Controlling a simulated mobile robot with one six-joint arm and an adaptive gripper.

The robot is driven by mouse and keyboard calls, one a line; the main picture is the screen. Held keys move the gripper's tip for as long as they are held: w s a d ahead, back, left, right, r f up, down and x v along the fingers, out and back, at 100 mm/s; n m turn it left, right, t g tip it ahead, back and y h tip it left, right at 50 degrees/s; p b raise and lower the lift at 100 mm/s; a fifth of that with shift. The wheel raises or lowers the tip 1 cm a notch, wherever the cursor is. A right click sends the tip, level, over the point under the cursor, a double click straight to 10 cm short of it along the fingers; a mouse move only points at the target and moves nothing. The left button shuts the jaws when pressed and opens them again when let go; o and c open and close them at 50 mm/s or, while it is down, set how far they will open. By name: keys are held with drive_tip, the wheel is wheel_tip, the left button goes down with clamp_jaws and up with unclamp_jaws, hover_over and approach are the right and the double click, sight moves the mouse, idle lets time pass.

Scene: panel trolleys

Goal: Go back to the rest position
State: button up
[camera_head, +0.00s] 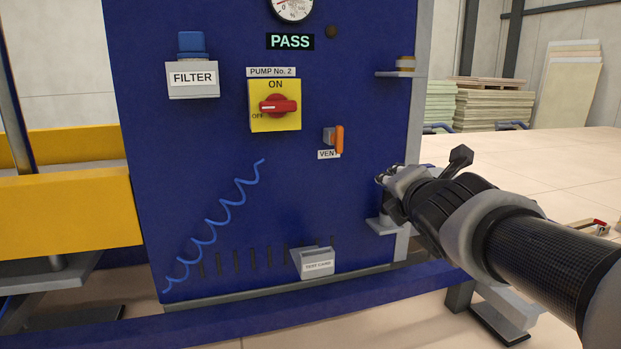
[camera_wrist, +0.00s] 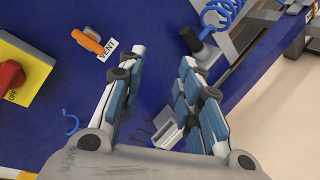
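My gripper (camera_head: 386,182) is beside the right edge of the blue panel (camera_head: 215,140), just right of the orange vent lever (camera_head: 339,139). In the wrist view its fingers (camera_wrist: 160,68) stand apart with nothing between them, so it is open and empty. The vent lever hangs down in the head view and also shows in the wrist view (camera_wrist: 87,41). A blue coiled hose (camera_wrist: 228,14) with a black end piece (camera_wrist: 194,42) lies beyond the fingertips at a grey bracket (camera_wrist: 222,50). My gripper and arm hide part of the panel's right edge.
The panel carries a lit PASS display (camera_head: 290,41), a red switch (camera_head: 277,105) with its handle level, a filter (camera_head: 193,77) and a test card holder (camera_head: 315,263). A yellow beam (camera_head: 65,205) stands left. Stacked boards (camera_head: 495,106) stand behind, right.

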drive_tip(key=s+f+m+g, duration=0.3)
drive_tip(key=s+f+m, duration=0.4)
drive_tip(key=s, duration=0.4)
drive_tip(key=s+a+f+m+g, duration=0.1)
drive_tip(key=s+f+m+g, duration=0.3)
drive_tip(key=s+f+m, duration=0.4)
drive_tip(key=s+a+f+m+g, duration=0.1)
drive_tip(key=s+f+m+g, duration=0.2)
drive_tip(key=s+f+m, duration=0.5)
drive_tip(key=s+m, duration=0.1)
drive_tip(key=s, duration=0.4)
drive_tip(key=shift+s+a+g+y, duration=0.2)
drive_tip(key=shift+s+g+y, duration=0.1)
drive_tip(key=shift+s+y, duration=0.1)
drive_tip(key=shift+o, duration=0.2)
drive_tip(key=shift+w, duration=0.15)
drive_tip(key=w+d+r+n+t+h, duration=0.25)
drive_tip(key=w+r+n, duration=0.45)
drive_tip(key=w, duration=0.5)
drive_tip(key=n+t+y+p, duration=0.3)
drive_tip(key=n+t+y, duration=0.6)
drive_tip(key=n, duration=2.3)
approach(341, 141)
drive_tip(key=w+a+t+h, duration=0.1)
drive_tip(key=w+a+h, duration=0.1)
drive_tip(key=shift+y, duration=0.25)
drive_tip(key=shift+p+x, duration=1.5)
drive_tip(key=shift+x, duration=2.05)
